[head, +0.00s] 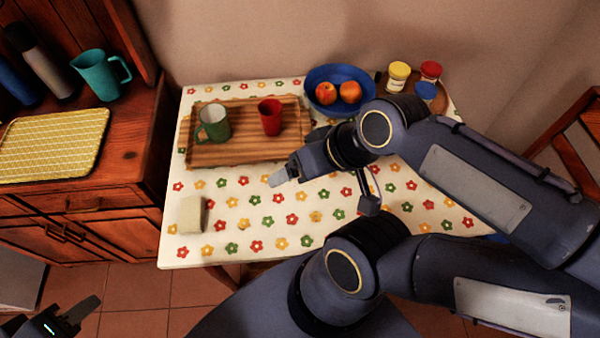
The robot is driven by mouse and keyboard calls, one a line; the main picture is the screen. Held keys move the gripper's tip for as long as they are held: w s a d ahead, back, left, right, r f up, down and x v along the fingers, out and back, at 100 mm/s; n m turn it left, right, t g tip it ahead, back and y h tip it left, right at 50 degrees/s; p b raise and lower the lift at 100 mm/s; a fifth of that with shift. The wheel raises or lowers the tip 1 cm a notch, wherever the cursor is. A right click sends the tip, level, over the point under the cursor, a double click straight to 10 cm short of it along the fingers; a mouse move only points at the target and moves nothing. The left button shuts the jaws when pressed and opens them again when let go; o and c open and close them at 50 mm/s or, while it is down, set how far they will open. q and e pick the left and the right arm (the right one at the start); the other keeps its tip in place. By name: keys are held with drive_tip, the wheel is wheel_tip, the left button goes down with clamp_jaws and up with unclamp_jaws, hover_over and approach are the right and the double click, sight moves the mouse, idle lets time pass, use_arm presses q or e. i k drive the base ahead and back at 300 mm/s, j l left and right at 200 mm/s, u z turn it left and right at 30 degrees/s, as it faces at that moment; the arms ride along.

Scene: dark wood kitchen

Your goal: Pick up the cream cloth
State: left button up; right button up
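The cream cloth (192,214) is a small folded block lying on the flowered tablecloth near the left front of the table. My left gripper (62,315) is at the bottom left corner, well below and left of the cloth, apart from it. Its fingers look spread with nothing between them, though it is partly cut off by the frame edge. My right gripper (280,178) reaches in from the right over the table, in front of the tray and right of the cloth. Its fingers show edge-on, so I cannot tell whether they are open.
A wooden tray (245,153) holds a green mug (214,124) and a red cup (270,117). A blue bowl (322,80) of fruit and several jars stand behind. The table is clear around the cloth.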

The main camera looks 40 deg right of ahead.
sight(192, 208)
drive_tip(key=k+l+z, duration=0.1)
drive_tip(key=z, duration=0.35)
drive_tip(key=k+l+z, duration=0.2)
drive_tip(key=z, duration=0.25)
